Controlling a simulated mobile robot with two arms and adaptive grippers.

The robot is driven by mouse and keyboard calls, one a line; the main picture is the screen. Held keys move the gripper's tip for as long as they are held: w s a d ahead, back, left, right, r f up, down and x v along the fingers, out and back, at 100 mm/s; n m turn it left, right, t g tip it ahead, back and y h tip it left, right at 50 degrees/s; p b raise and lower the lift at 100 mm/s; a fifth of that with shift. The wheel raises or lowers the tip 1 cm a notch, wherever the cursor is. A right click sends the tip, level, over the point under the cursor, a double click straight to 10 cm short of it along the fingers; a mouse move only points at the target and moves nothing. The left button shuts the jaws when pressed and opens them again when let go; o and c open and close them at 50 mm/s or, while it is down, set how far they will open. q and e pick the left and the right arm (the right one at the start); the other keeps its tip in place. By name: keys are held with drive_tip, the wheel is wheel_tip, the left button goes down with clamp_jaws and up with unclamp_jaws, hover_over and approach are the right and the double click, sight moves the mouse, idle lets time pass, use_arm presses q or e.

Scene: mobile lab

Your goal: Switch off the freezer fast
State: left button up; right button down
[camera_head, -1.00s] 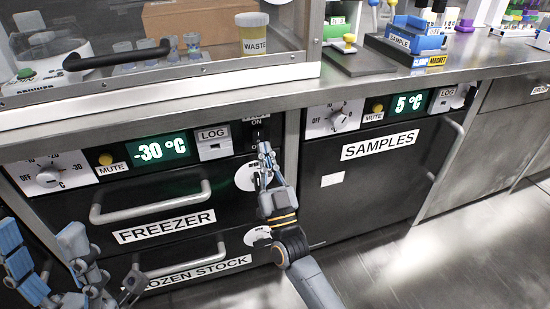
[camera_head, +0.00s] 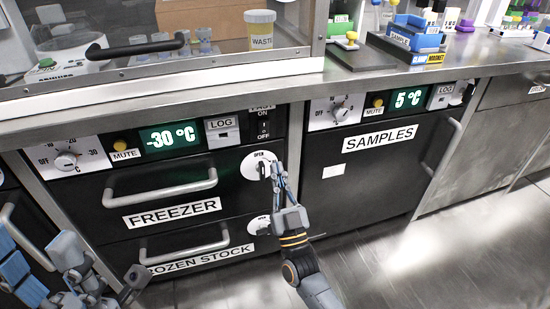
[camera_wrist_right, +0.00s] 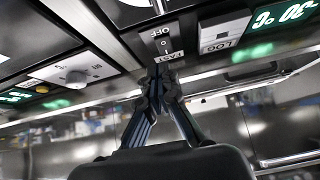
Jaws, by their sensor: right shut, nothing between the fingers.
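The freezer display (camera_head: 170,139) reads -30 °C. My right gripper (camera_head: 277,168) is shut and empty, below the switch and in front of the round OPEN latch (camera_head: 257,165). In the right wrist view its fingertips (camera_wrist_right: 160,75) are near the FAST label. My left gripper (camera_head: 128,288) is at the lower left, partly cut off.
The freezer's upper handle (camera_head: 160,190) and the frozen stock drawer handle (camera_head: 185,244) stick out left of my right gripper. A second latch (camera_head: 259,225) is below. The samples fridge (camera_head: 365,180) is to the right. The worktop edge (camera_head: 215,92) overhangs the panel.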

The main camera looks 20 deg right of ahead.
drive_tip(key=s+f, duration=0.1)
drive_tip(key=f, duration=0.1)
drive_tip(key=s+f, duration=0.2)
drive_tip(key=shift+s+f, duration=0.2)
drive_tip(key=shift+f, duration=0.15)
